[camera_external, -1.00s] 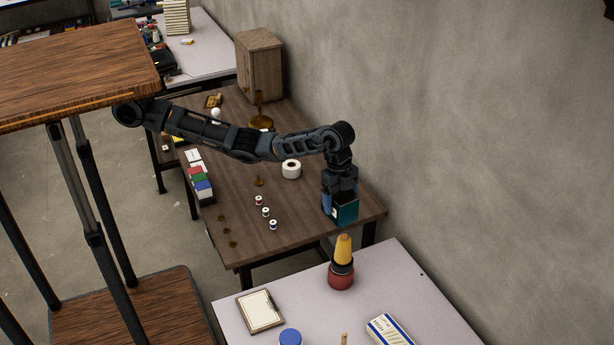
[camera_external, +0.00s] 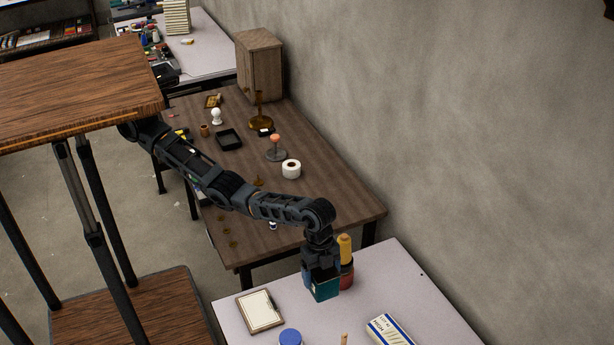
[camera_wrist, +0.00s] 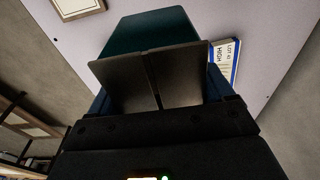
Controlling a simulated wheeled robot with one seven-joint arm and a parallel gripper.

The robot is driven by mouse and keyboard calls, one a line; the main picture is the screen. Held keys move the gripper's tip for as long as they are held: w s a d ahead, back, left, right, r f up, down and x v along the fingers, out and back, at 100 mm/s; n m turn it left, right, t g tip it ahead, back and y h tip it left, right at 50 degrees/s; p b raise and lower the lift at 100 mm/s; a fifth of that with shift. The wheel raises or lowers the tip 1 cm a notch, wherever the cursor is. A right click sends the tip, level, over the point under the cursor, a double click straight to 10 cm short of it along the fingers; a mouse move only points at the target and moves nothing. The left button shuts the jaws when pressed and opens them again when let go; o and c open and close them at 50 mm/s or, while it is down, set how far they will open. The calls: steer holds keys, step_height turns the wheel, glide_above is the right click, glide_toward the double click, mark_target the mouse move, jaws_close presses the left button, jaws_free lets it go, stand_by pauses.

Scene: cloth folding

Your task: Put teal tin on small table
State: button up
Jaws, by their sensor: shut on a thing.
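The teal tin (camera_external: 325,289) is a dark teal box held in my gripper (camera_external: 320,268) in the external view. I cannot tell whether the tin touches the tabletop.

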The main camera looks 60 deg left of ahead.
steer(key=b, duration=0.1)
glide_above(320, 320)
step_height(320, 320, down, 16)
steer(key=shift+f, duration=0.1)
stand_by(0.3)
steer(key=shift+f, duration=0.1)
steer(key=o, duration=1.1)
steer(key=shift+f, duration=0.1)
steer(key=shift+o, duration=0.2)
steer(key=r, duration=0.4)
steer(key=a+r+p, duration=0.1)
steer(key=r, duration=0.7)
steer(key=shift+a+r, duration=0.15)
steer(key=shift+a, duration=0.05)
steer(key=shift+p, duration=0.3)
